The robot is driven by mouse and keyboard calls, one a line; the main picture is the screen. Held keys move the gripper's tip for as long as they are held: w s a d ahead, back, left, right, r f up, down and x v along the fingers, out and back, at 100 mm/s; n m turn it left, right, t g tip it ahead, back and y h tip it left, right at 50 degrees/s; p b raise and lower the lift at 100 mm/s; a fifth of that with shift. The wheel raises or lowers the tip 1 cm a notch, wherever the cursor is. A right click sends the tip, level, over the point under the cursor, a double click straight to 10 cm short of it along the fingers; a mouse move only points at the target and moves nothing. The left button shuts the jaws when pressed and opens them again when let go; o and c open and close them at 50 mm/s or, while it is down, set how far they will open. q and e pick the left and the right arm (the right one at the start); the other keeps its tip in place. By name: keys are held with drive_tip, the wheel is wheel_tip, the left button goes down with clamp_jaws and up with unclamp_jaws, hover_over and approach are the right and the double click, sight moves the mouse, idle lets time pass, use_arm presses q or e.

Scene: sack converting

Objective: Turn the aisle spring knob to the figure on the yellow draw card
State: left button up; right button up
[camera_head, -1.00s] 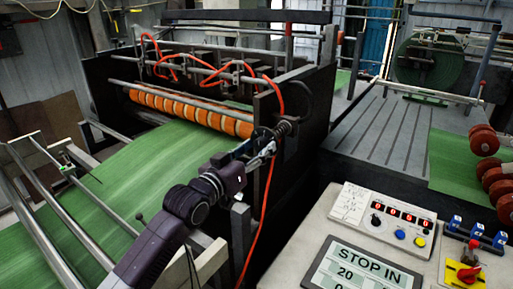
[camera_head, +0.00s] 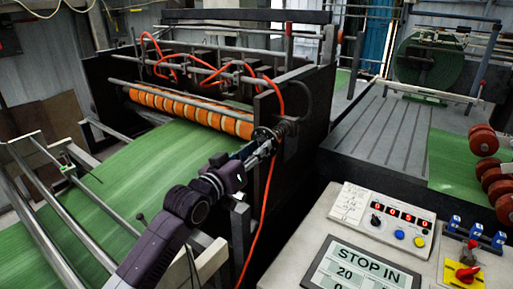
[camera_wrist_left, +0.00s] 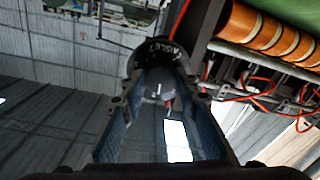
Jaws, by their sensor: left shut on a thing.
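The aisle spring knob (camera_head: 265,133) is a dark round knob with a coil spring behind it, on the end plate of the black machine. In the left wrist view the knob (camera_wrist_left: 155,62) carries white lettering that looks like "AISLE". My left gripper (camera_head: 260,145) is shut on it, with one blue-padded finger (camera_wrist_left: 113,125) on each side. The fingers hide part of the knob. My right gripper is not in view. I cannot make out a yellow draw card in these frames.
An orange banded roller (camera_head: 190,110) lies over the green web (camera_head: 130,175). Red hoses (camera_head: 268,190) hang close to my gripper.

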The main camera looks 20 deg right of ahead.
use_arm(q)
drive_tip(key=n+p, duration=0.2)
drive_tip(key=n, duration=0.3)
drive_tip(key=shift+r, duration=0.15)
drive_tip(key=shift+n+p, duration=0.85)
drive_tip(key=shift+n, duration=0.75)
drive_tip(key=o, duration=1.2)
drive_tip(key=shift+c, duration=0.2)
drive_tip(key=v, duration=1.2)
